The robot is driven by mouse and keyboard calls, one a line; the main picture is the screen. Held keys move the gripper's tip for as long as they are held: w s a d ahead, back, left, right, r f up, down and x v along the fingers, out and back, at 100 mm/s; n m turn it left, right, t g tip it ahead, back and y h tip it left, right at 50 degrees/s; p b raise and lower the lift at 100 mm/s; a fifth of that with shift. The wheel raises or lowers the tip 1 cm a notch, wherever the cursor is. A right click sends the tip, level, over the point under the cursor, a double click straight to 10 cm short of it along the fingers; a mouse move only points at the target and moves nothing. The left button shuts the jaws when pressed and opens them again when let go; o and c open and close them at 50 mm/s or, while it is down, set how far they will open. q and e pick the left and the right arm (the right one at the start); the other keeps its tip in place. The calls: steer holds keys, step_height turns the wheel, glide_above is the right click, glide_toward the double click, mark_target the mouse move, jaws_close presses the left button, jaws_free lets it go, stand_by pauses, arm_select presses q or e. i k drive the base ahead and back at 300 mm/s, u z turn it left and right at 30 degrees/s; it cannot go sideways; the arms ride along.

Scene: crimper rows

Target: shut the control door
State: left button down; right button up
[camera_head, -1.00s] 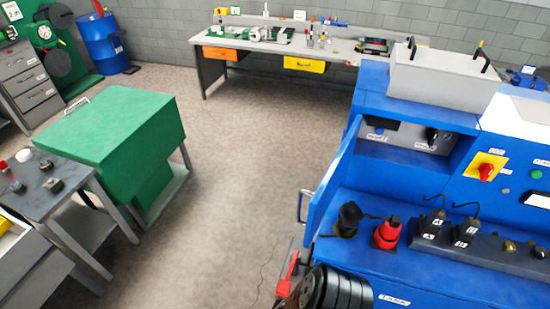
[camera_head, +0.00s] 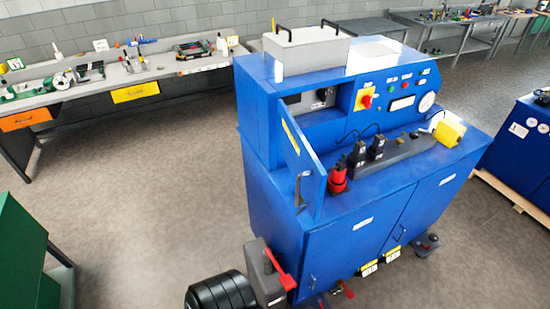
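The control door (camera_head: 303,163) is a blue panel on the left of the blue machine (camera_head: 275,215). It stands open, swung out toward me, and shows nearly edge-on. A metal handle (camera_head: 299,188) is on its outer side, and a yellow strip shows near its upper edge. The recess (camera_head: 318,100) behind it, with dark controls, is exposed. Neither of my grippers is in view.
A red plug (camera_head: 337,178) and black plugs stand on the machine's ledge to the right of the door. A grey box with a red lever (camera_head: 280,268) and a black ribbed cylinder (camera_head: 222,292) are at the lower front. Open floor (camera_head: 150,200) lies left.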

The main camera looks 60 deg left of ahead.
mark_target(311, 176)
steer(key=u, duration=1.65)
